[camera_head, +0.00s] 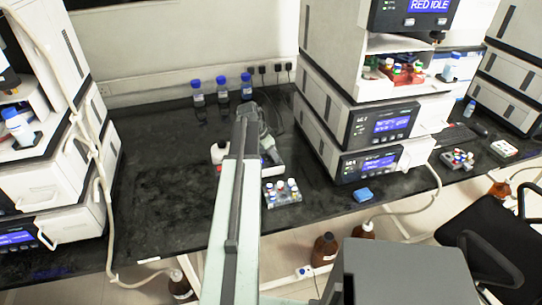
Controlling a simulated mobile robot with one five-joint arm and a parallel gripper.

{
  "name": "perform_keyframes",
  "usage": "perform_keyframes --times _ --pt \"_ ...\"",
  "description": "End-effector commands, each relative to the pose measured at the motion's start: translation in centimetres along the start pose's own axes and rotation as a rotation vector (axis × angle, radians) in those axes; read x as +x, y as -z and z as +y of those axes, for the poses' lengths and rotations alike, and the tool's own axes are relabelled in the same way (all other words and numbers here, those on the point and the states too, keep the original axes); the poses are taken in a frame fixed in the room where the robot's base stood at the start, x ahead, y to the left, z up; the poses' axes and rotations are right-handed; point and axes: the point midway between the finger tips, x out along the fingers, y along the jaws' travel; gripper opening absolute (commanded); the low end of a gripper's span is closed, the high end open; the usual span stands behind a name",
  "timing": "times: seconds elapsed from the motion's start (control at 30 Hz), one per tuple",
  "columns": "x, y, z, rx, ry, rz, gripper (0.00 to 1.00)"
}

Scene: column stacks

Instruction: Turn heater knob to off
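My arm reaches from the bottom middle over the black bench. The grey part at its far end, where my gripper (255,120) seems to be, is small and seen from behind, so I cannot tell whether its fingers are open or shut. A small whitish device (273,160), possibly the heater, sits on the bench just beyond and right of the arm and is partly covered by it. No knob can be made out on it. A white piece with a red spot (219,153) shows left of the arm; I cannot tell if it belongs to the device.
A rack of small vials (283,194) stands just in front of the device. Blue-capped bottles (222,90) line the back. Instrument stacks (378,128) rise at right and left. The bench's left part (160,190) is clear.

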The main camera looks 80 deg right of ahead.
Motion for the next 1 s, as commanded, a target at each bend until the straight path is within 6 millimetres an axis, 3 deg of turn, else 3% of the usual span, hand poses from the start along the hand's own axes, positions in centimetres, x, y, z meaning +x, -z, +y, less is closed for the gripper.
perform_keyframes --times 0.03,0.1,0.13,0.2,0.57,1.0 --pt "-0.03 -0.01 -0.01 0.000 0.000 0.000 0.22" --pt "-0.03 -0.02 -0.02 0.000 0.000 0.000 0.02" --pt "-0.03 -0.03 -0.02 -0.001 0.000 0.000 0.00" --pt "-0.09 -0.17 -0.71 -0.007 0.003 0.000 0.00" --pt "-0.10 -0.18 -0.03 -0.067 0.031 0.000 0.00" --pt "-0.09 -0.11 0.23 -0.400 0.169 0.002 0.00"
